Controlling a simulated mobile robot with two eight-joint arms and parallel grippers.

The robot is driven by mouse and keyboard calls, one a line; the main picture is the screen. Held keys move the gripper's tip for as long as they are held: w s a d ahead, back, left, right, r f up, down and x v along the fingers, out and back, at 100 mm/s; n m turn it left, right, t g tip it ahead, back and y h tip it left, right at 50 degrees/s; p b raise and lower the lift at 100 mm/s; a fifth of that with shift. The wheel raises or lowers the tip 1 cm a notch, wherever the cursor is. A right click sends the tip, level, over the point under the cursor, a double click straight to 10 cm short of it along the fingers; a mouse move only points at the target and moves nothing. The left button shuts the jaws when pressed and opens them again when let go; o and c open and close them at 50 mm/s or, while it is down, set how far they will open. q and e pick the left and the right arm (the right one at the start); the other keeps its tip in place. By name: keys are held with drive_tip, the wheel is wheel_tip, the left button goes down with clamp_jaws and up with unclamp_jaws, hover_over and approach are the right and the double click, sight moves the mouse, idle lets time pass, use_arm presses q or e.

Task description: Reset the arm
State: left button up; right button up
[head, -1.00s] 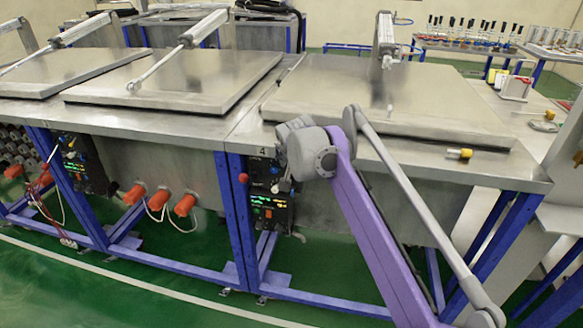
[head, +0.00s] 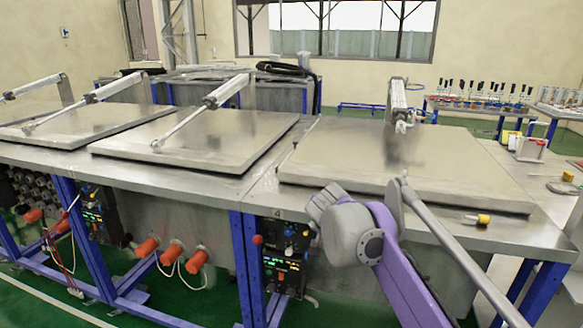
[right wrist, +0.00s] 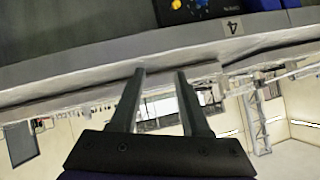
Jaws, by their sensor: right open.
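My right arm comes in from the lower right of the head view, purple and grey, with a grey joint in front of the nearest steel table. I cannot make out the right gripper's fingers there. In the right wrist view my right gripper (right wrist: 160,73) has its two dark fingers apart with nothing between them. That view looks upside down, with a table edge marked 4 (right wrist: 233,26) across its upper part. My left gripper is not in view.
A flat steel lid (head: 410,160) lies on the nearest table, with a pneumatic cylinder (head: 398,98) above its far side. A second lid (head: 200,138) lies to the left. A control box (head: 285,262) hangs below the table edge. A small yellow-tipped part (head: 482,219) lies near the front edge.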

drive_tip(key=s+r+n+t+y, duration=0.2)
drive_tip(key=s+n+t+y, duration=0.2)
drive_tip(key=s, duration=0.4)
drive_tip(key=s+a+f+n+g+y, duration=0.3)
drive_tip(key=s+f+g, duration=0.1)
drive_tip(key=s+f, duration=0.7)
drive_tip(key=s+d+f+m+g+h, duration=0.1)
drive_tip(key=s+d+f+g+h, duration=0.3)
drive_tip(key=s+f, duration=0.7)
drive_tip(key=s+d+f+m+g+h, duration=0.1)
drive_tip(key=s+d+f+g+h, duration=0.15)
drive_tip(key=s+d+f, duration=0.7)
use_arm(q)
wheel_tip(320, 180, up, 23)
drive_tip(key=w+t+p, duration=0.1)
drive_tip(key=p, duration=1.9)
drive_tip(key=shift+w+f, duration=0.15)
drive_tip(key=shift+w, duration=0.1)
use_arm(e)
wheel_tip(320, 180, up, 22)
drive_tip(key=s+a, duration=0.2)
drive_tip(key=shift+a+r+y, duration=0.25)
drive_tip(key=shift+y, duration=0.1)
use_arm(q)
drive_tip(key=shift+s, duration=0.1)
use_arm(e)
drive_tip(key=shift+s+t, duration=0.1)
drive_tip(key=shift+t, duration=0.15)
